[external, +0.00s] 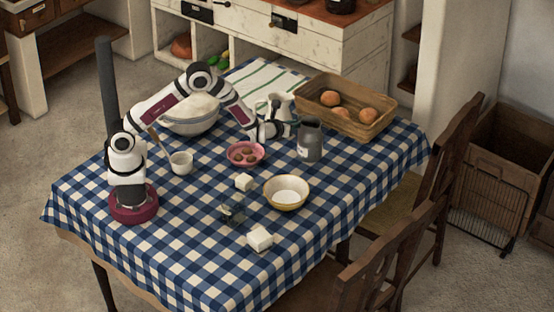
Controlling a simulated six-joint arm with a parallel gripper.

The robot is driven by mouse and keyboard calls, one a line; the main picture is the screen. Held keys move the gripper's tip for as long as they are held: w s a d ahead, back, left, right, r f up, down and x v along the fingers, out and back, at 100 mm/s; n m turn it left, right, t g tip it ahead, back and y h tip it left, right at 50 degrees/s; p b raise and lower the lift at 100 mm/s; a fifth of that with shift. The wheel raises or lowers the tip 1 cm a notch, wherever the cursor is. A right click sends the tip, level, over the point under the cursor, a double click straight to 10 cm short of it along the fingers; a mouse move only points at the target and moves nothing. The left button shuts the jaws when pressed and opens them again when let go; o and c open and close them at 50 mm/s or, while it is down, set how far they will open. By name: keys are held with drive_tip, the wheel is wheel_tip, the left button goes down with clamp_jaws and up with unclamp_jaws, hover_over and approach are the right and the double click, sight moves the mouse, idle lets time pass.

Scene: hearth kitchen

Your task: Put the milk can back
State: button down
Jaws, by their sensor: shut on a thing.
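The milk can (310,143) is a grey metal can with a small pale label, upright at the right of the table's middle. My gripper (293,129) reaches it from the left, level with its upper part, and is shut on it. The fingertips are small and partly hidden against the can. I cannot tell whether the can's base touches the cloth or is slightly above it. A white jug (280,104) stands close behind my gripper, partly hidden by it.
A wooden tray (388,129) of buns lies behind the can. A pink bowl (246,163), yellow bowl (287,205), white blocks (260,239), small dark object (232,213), white cup (181,163) and large bowl (190,122) stand around. The checked cloth (365,175) is clear at right.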

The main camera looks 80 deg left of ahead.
drive_tip(key=shift+a+f, duration=0.15)
drive_tip(key=shift+f, duration=0.9)
drive_tip(key=shift+a+f, duration=0.1)
drive_tip(key=shift+f, duration=0.95)
drive_tip(key=shift+f, duration=0.1)
drive_tip(key=c, duration=0.9)
unclamp_jaws()
